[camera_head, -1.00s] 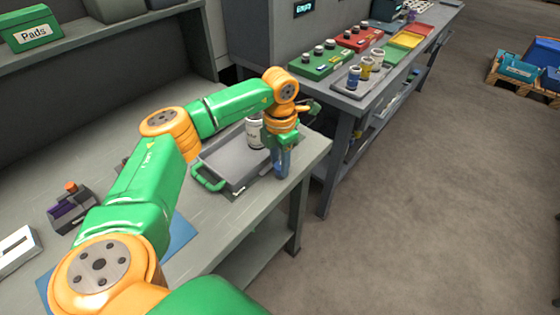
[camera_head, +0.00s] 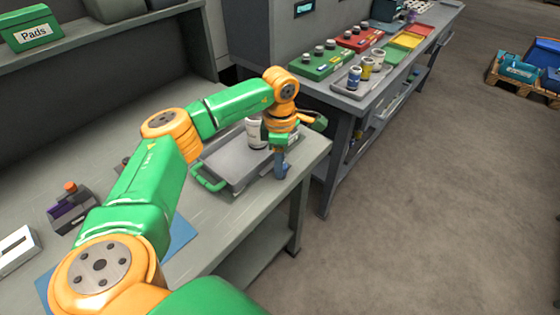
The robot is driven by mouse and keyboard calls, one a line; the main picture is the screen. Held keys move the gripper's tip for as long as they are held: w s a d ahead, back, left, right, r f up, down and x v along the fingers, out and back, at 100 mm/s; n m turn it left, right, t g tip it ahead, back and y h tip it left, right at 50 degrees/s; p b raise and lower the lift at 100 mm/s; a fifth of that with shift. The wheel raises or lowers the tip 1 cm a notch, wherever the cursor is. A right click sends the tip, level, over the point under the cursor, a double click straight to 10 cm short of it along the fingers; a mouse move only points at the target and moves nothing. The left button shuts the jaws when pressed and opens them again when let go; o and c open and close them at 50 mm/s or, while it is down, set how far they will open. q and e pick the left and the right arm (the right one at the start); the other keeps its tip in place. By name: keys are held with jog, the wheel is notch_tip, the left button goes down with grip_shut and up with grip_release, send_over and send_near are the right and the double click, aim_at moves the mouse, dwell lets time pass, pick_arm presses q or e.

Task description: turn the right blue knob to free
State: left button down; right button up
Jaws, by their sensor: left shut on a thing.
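A small blue part, which looks like the right blue knob (camera_head: 281,172), stands at the right edge of the grey tray (camera_head: 222,171) on the near bench. My left gripper (camera_head: 281,158) points down onto it from above and is shut on it. The fingers and wrist hide much of the knob, so its exact angle cannot be told. The tray has a green handle (camera_head: 207,181) on its near left side, and a white container (camera_head: 255,132) stands in its far part. No other blue knob can be made out. My right gripper is out of view.
The near bench (camera_head: 232,215) ends just right of the knob. A second bench beyond holds green (camera_head: 318,66) and red boxes, a tray of small bottles (camera_head: 362,86) and coloured bins. A purple-grey device (camera_head: 70,208) stands at left.

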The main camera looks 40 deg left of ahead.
pick_arm(q)
jog(key=shift+w, duration=0.1)
dwell(0.4)
jog(key=shift+c, duration=2.2)
grip_release()
notch_tip(320, 180, up, 7)
jog(key=shift+r+b, duration=0.15)
jog(key=shift+b, duration=0.4)
